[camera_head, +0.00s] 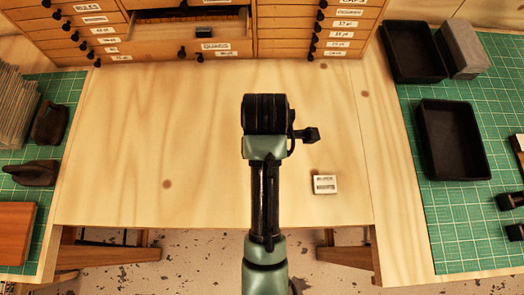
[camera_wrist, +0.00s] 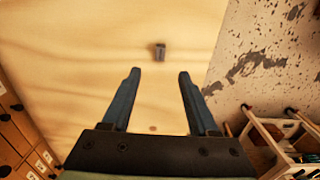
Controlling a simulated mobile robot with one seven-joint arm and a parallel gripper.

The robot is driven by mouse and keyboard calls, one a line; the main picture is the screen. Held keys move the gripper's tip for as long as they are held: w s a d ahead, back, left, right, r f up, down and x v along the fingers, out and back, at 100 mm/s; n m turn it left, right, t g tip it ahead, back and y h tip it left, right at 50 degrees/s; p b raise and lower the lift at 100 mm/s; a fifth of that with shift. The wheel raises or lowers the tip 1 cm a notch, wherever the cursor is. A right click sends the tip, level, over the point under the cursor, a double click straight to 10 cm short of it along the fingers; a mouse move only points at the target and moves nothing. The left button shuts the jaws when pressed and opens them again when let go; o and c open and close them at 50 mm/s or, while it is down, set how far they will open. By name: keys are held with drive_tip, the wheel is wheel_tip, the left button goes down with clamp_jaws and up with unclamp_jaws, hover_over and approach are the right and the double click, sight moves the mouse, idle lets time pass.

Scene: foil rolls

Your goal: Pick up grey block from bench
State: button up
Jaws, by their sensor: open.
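In the head view my arm hides the fingers.
Drawers (camera_head: 210,47) line the back, one open. Black trays (camera_head: 451,140) and a larger grey block (camera_head: 464,48) are on the right green mat (camera_head: 450,225). Dark tools (camera_head: 50,122) and an orange-brown board (camera_head: 14,228) are at left. The bench around the small block is clear.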

drive_tip(key=f+b, duration=0.1)
drive_tip(key=f, duration=0.2)
drive_tip(key=f+b, duration=0.1)
drive_tip(key=f, duration=0.2)
drive_tip(key=shift+s+a+f, duration=0.1)
drive_tip(key=shift+s+f, duration=0.1)
drive_tip(key=shift+w+a+f+p, duration=0.1)
drive_tip(key=shift+f+p, duration=0.1)
drive_tip(key=shift+f, duration=0.9)
drive_tip(key=shift+a+f+p, duration=0.15)
drive_tip(key=shift+f+p, duration=0.1)
drive_tip(key=shift+f, duration=0.8)
drive_tip(key=shift+w+a+f+p, duration=0.1)
drive_tip(key=shift+f+p, duration=0.1)
drive_tip(key=shift+f, duration=0.9)
clamp_jaws()
